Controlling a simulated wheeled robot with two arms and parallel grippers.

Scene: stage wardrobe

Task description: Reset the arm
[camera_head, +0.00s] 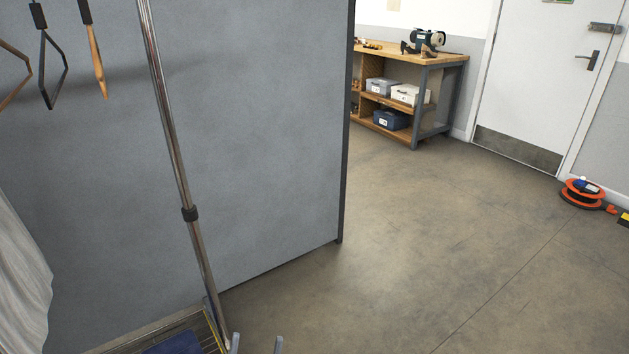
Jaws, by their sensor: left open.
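My left gripper (257,345) shows only at the bottom edge of the head view, as two grey fingertips standing apart. It is open, and I see nothing between the tips except floor. The rest of the left arm is out of the picture. The tips are close to the foot of a metal pole in the picture; whether they touch it I cannot tell. My right gripper and arm are not in view.
A chrome pole (170,120) stands before a grey partition (270,130), with hangers (46,60) and pale cloth (18,285) at left. A slatted rack (207,331) is below. A workbench (448,60), door (535,80) and orange reel (580,196) stand behind open floor.

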